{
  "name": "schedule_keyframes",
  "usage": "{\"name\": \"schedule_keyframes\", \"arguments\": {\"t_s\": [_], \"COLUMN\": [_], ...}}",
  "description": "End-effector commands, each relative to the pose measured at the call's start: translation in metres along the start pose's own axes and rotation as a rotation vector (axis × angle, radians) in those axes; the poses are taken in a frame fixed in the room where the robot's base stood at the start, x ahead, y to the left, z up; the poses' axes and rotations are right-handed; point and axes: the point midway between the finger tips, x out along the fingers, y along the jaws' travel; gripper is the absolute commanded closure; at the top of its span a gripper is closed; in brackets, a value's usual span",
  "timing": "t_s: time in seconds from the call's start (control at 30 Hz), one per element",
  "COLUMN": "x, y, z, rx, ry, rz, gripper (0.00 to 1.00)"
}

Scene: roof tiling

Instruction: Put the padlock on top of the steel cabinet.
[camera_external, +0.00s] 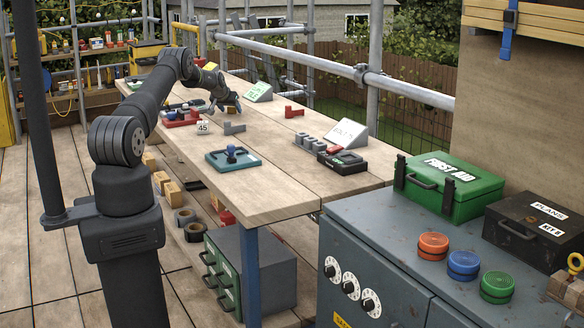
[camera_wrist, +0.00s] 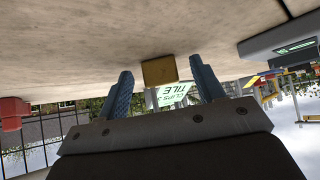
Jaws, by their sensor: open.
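A small brass-coloured block, by its look the padlock (camera_wrist: 159,71), is on the wooden bench in the wrist view. It appears between my two blue fingertips, with gaps on both sides. Its shackle cannot be made out. In the external view my gripper (camera_external: 228,106) is low over the far part of the bench, and the brass padlock (camera_external: 234,111) shows small and partly hidden beside the fingers. My gripper in the wrist view (camera_wrist: 161,77) is open, with nothing clamped. The grey steel cabinet (camera_external: 338,212) stands at the right front of the external view.
The cabinet top bears a green first aid box (camera_external: 455,186), a black case (camera_external: 535,230) and orange, blue and green round stacks; its front-left top is bare. The bench (camera_external: 270,185) holds red and grey brackets, a teal tray (camera_external: 232,160) and signs. A scaffold rail runs behind.

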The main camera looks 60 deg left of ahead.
Motion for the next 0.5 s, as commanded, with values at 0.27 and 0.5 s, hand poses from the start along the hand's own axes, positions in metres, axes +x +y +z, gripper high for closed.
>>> {"name": "schedule_keyframes", "arguments": {"t_s": [0.27, 0.5], "x": [0.0008, 0.0007], "y": [0.0001, 0.0], "z": [0.0001, 0.0001], "rx": [0.0, 0.0], "ry": [0.0, 0.0], "rz": [0.0, 0.0], "gripper": [0.42, 0.89]}}
